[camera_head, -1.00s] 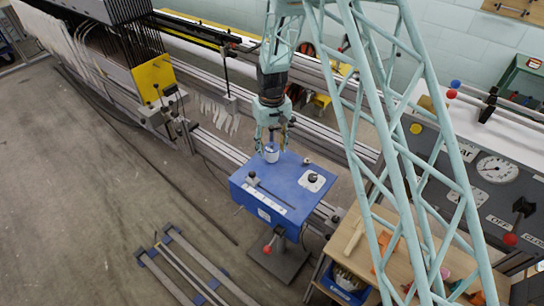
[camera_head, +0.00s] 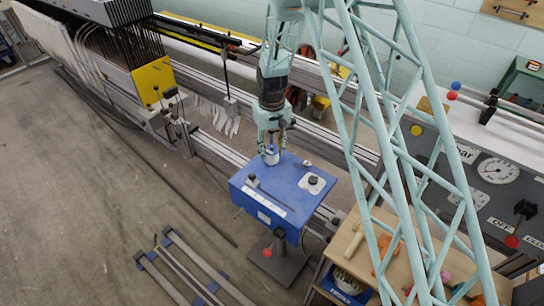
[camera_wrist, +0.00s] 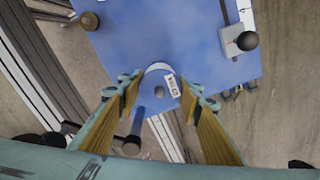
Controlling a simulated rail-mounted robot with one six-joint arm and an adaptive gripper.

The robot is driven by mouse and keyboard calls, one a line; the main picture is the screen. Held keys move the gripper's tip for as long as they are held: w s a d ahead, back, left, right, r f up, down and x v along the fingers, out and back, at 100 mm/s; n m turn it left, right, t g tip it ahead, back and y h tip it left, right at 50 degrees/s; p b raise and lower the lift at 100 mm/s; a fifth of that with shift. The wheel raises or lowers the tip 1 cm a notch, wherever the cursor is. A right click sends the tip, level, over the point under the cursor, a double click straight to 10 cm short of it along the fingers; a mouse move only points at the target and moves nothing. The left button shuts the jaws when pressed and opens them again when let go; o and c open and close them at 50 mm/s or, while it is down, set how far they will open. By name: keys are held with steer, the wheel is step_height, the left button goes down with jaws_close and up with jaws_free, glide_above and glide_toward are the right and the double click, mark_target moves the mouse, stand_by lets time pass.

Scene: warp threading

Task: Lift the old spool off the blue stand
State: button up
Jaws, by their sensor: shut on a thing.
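The blue stand (camera_head: 270,188) is a blue box-like top on a post. It also fills the upper middle of the wrist view (camera_wrist: 165,30). The old spool (camera_head: 271,156) is a small pale cylinder at the stand's back left corner. In the wrist view, its pale rim and a small printed label (camera_wrist: 172,86) show between my fingers. My gripper (camera_head: 272,148) points down from above and is shut on the spool. Its yellow-padded fingers lie on either side of it. The spool's underside is hidden, so I cannot tell whether it touches the stand.
The stand's top carries a pale plate with a dark knob (camera_head: 313,181) and a dark lever (camera_head: 262,188). Long metal rails (camera_head: 220,152) run behind. A wooden workbench (camera_head: 365,245) and a grey gauge panel (camera_head: 480,170) stand at the right. Rails lie on the floor in front.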

steer(key=shift+r, duration=0.15)
steer(key=shift+r+p, duration=1.9)
steer(key=shift+r, duration=3.45)
steer(key=shift+d, duration=0.1)
